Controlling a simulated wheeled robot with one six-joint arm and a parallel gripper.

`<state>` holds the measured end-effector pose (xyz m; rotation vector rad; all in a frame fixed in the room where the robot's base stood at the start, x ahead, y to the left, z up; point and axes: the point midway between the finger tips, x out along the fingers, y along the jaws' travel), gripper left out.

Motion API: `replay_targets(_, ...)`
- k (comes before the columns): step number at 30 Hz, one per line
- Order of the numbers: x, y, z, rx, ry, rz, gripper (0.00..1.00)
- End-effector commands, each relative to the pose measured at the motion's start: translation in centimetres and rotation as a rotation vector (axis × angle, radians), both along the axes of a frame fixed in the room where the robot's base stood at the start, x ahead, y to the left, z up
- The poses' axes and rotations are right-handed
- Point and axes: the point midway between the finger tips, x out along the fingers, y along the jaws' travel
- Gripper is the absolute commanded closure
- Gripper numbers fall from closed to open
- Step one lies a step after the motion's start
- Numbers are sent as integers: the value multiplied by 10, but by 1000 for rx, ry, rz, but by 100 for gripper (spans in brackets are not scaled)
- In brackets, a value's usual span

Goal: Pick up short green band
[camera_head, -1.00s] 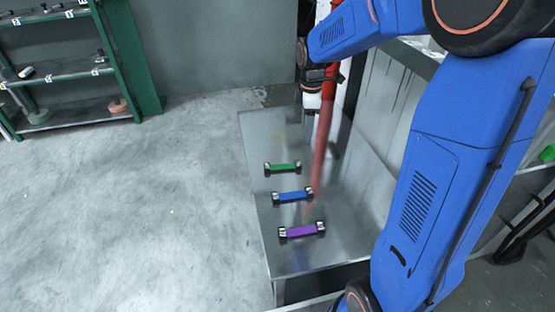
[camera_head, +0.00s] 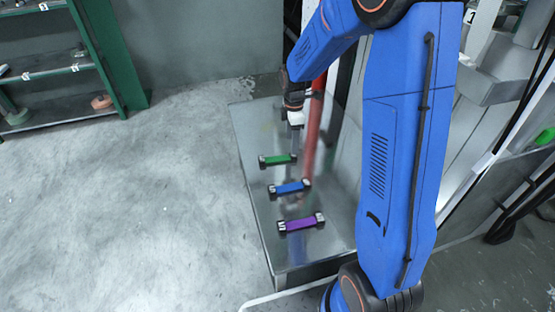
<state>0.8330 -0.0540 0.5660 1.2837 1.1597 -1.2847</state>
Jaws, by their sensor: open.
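The short green band (camera_head: 277,160) lies on the metal table (camera_head: 250,135), with dark end pieces. It is the farthest of three bands in a row. My gripper (camera_head: 295,148) points down just above and beside the right end of the green band. It is small in the picture and its fingers are partly blurred against the table. No band is held in it. Whether a finger touches the green band cannot be told.
A blue band (camera_head: 291,187) and a purple band (camera_head: 301,224) lie nearer on the same table. A red post (camera_head: 314,125) stands right of my gripper. A green shelf rack (camera_head: 100,60) stands at the back left. The floor left of the table is clear.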

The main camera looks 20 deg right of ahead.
Motion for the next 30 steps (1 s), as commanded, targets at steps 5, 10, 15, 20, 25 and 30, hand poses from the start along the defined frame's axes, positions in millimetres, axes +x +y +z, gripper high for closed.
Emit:
replay_targets(5,0,0,-14,0,1,0,42)
replay_targets(10,0,1,-26,0,1,0,42)
replay_targets(15,2,2,-50,0,2,0,42)
replay_targets(20,2,2,-65,0,1,0,42)
replay_targets(25,2,2,-68,0,-1,0,42)
replay_targets(30,2,2,-67,0,-1,0,54)
